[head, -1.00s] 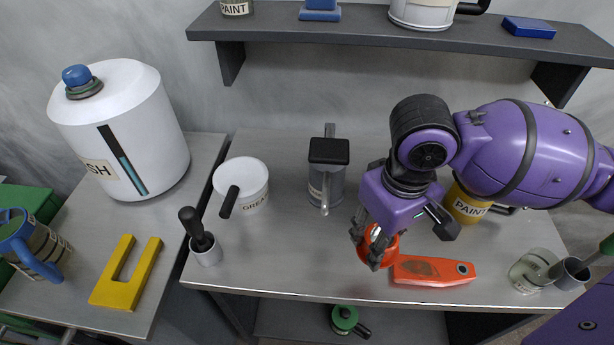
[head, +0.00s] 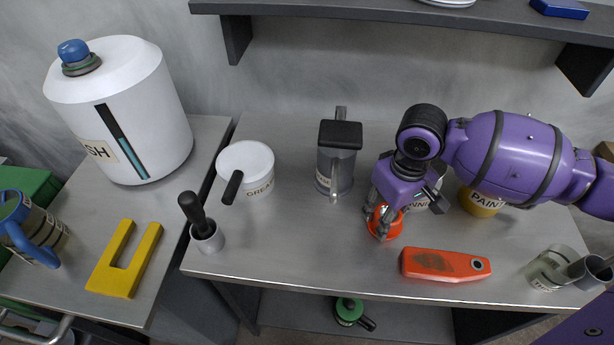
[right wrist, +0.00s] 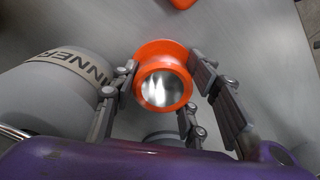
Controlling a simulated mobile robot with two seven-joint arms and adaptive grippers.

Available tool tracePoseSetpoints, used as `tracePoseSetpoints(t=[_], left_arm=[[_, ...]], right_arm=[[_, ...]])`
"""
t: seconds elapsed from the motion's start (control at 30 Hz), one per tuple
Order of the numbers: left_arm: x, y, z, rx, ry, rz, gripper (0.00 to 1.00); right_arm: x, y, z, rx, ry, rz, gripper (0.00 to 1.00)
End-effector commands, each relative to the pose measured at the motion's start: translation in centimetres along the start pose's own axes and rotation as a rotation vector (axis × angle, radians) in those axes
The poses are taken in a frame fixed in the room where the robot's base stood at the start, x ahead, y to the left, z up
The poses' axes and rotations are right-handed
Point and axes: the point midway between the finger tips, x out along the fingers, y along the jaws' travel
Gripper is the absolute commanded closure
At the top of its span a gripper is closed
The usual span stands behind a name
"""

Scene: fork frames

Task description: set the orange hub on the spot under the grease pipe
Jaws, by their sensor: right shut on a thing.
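My right gripper (head: 380,215) is shut on the orange hub (head: 388,226), low over or at the metal table; I cannot tell whether the hub touches it. In the right wrist view the hub (right wrist: 163,78) sits between the fingers (right wrist: 160,95), its shiny bore facing the camera. A grey dispenser (head: 327,168) with a black top and a spout stands left of the hub. My left gripper is not in view.
An orange tool (head: 425,262) lies in front of the hub. A container labelled "…NNE…" (right wrist: 60,88) stands close beside my right gripper, with a yellow paint pot (head: 480,203) to its right. A mortar (head: 207,240) stands front left. The table between mortar and hub is clear.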

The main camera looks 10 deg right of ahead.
Motion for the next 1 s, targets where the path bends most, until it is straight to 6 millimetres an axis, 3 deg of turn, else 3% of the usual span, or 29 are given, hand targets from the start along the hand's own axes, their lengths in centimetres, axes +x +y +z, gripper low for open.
tracePoseSetpoints(t=[0.33, 0.37, 0.5, 0.87, 1.0], left_arm=[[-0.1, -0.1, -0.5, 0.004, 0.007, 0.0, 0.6], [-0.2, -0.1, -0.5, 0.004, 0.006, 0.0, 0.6], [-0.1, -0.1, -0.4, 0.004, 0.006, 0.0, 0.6], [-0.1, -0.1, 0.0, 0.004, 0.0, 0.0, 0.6], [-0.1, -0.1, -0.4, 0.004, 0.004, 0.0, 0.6]], right_arm=[[0.2, 0.0, 0.0, 0.001, 0.002, 0.0, 0.88], [0.3, 0.0, 0.0, 0.001, 0.002, 0.0, 0.57], [0.3, 0.0, 0.0, 0.001, 0.001, 0.0, 0.39], [0.0, 0.0, 0.0, 0.001, 0.002, 0.001, 0.39], [-1.9, 0.1, -0.2, 0.002, 0.007, 0.001, 0.39]])
